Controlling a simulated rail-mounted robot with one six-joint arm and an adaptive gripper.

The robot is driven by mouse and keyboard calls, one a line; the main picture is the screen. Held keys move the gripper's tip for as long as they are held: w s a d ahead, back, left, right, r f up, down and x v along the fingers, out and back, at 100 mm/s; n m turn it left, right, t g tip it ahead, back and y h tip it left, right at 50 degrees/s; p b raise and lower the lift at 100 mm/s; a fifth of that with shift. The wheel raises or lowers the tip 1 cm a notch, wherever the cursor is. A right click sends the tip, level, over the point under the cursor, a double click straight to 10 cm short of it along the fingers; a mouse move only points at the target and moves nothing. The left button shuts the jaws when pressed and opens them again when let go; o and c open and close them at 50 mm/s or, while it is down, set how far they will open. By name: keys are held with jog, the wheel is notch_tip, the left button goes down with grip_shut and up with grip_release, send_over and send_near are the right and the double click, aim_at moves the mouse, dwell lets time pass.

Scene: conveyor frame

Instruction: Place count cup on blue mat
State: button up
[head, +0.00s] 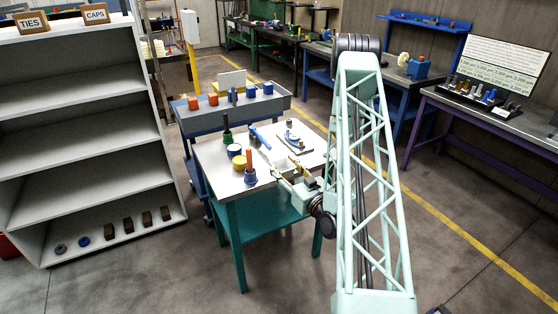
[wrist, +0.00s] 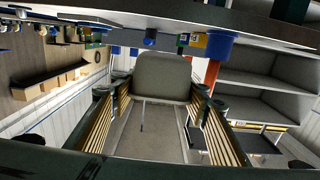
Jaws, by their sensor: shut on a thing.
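In the head view my gripper (head: 285,172) is low at the right front edge of a white table (head: 212,163). In the wrist view my gripper (wrist: 160,105) has a brass-ribbed finger on each side, shut on a grey, rounded thing (wrist: 162,76). I cannot tell whether this is the count cup; it is not clear in the head view. A blue cup (head: 250,177) with an orange rod (head: 249,158) stands at the table's front; the cup also shows in the wrist view (wrist: 219,48). I cannot pick out the blue mat for certain.
A yellow cylinder (head: 239,163), a blue-and-white round piece (head: 234,151), a green bottle (head: 227,136) and a blue tool (head: 260,138) stand on the table. A flat plate with blue parts (head: 292,140) lies at the back right. A blue-grey bench (head: 215,121) stands behind; shelves (head: 85,140) are left.

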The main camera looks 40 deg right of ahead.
jog(key=shift+v, duration=1)
jog(key=shift+a, duration=0.15)
